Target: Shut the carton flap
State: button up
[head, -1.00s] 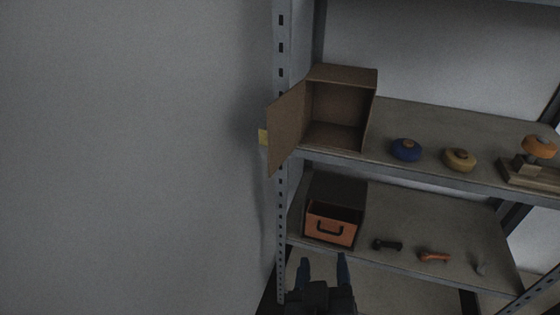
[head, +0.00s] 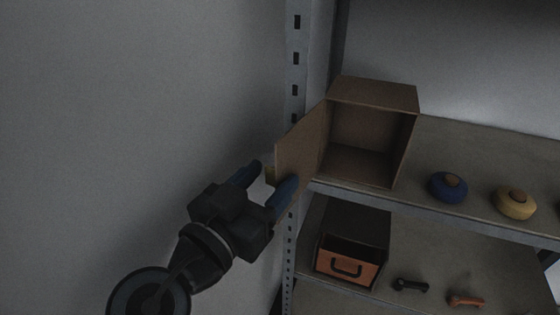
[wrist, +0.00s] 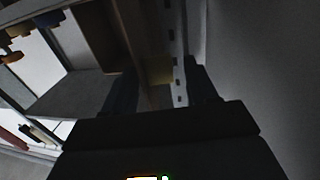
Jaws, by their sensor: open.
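The cardboard carton (head: 373,95) lies on its side on the upper shelf with its mouth facing me. Its flap (head: 304,150) is hinged at the left edge and stands swung open, out past the shelf's front edge. My gripper (head: 268,176) is open, with blue fingers, beside the flap's outer end; the right finger overlaps the flap's lower edge in the head view. I cannot tell whether they touch. In the dark wrist view, brown cardboard (wrist: 98,38) shows near the left finger. A yellow patch (head: 270,174) shows between the fingers.
A perforated shelf post (head: 295,75) stands just behind the flap, with a bare wall to its left. A blue round object (head: 448,186) and a yellow one (head: 515,204) sit right of the carton. A box with an orange drawer (head: 347,268) is below.

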aim_at(292, 159)
jog(key=shift+x, duration=1.85)
jog(key=shift+d, duration=0.1)
jog(key=shift+c, duration=0.4)
grip_shut()
